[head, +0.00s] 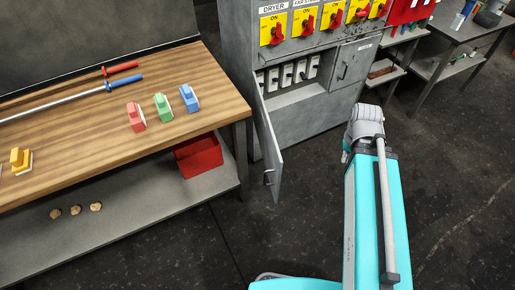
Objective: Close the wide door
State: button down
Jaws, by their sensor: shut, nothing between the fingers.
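The wide door (267,148) is a grey panel on the left side of the grey cabinet (238,55). It stands open, swung out toward me, with a small handle (268,178) near its lower free edge. The opening behind it shows a row of white switches (287,76). My arm reaches up from the bottom right, and its grey joint is in front of the cabinet, right of the door and apart from it. My gripper cannot be seen in this view.
A narrower door (352,63) on the cabinet's right is closed. Red rotary switches on yellow plates (304,22) line the cabinet above. A wooden workbench (75,152) stands close on the door's left, with a red bin (198,155) below. The dark floor between door and arm is clear.

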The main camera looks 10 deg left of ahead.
aim_at(271, 153)
jog(key=k, duration=0.5)
jog(key=u, duration=0.25)
jog(key=i, duration=1.15)
jog(key=u, duration=0.55)
jog(key=i, duration=0.55)
jog(key=z, duration=1.5)
jog(key=k, duration=0.1)
jog(key=u, duration=0.25)
